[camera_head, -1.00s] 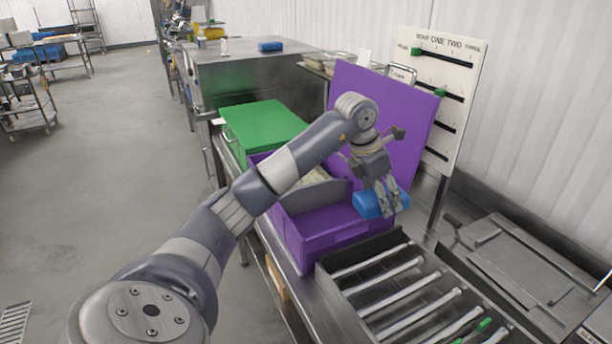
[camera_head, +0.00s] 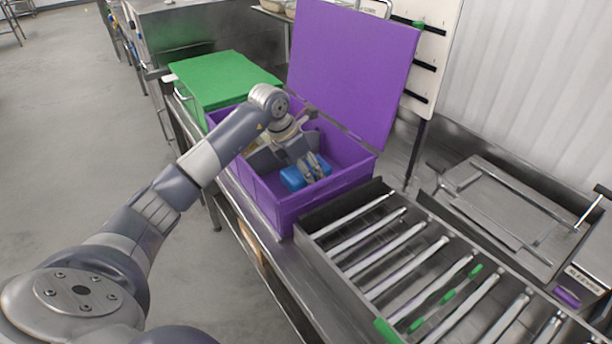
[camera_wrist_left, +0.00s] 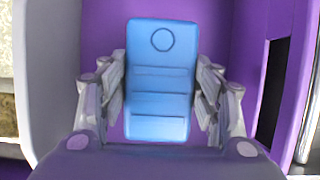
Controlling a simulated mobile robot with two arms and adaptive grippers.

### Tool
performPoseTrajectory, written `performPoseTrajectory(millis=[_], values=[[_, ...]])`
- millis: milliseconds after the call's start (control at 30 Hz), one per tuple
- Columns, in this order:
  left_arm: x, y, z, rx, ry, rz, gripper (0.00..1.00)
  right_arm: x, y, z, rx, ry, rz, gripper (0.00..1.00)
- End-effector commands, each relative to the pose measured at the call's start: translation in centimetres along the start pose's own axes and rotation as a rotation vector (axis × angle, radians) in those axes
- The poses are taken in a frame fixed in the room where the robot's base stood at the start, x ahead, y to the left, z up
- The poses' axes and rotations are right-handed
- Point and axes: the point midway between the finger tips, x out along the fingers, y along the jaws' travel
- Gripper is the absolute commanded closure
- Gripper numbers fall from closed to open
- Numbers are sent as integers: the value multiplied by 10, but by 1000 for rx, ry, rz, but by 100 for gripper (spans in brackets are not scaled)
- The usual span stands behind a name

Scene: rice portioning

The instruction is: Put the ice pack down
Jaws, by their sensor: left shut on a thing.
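The blue ice pack (camera_head: 293,178) is inside the open purple box (camera_head: 283,208), in its near right part. My left gripper (camera_head: 312,172) reaches down into the box and is shut on the ice pack. In the left wrist view the ice pack (camera_wrist_left: 160,80) lies between the two fingers (camera_wrist_left: 160,100), one along each long side. Purple box walls (camera_wrist_left: 215,20) surround it. I cannot tell whether the ice pack touches the box floor. My right gripper is not in view.
The purple lid (camera_head: 352,65) stands open behind the box. A closed green box (camera_head: 225,78) stands to the left. A roller rack (camera_head: 400,255) adjoins on the right.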

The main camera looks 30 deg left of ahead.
Motion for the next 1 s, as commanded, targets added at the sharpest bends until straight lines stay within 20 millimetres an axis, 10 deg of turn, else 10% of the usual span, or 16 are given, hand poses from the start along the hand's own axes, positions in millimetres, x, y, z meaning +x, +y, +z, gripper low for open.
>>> performPoseTrajectory(millis=[533, 567, 633, 1000], values=[[30, 0, -13, 0, 0, 1, 76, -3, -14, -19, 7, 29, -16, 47], [30, 0, -13, 0, 2, 0, 37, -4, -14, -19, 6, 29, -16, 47], [30, 0, -13, 0, 2, 0, 22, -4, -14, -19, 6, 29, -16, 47], [29, 0, -12, 0, 2, -1, 22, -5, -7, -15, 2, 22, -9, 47]])
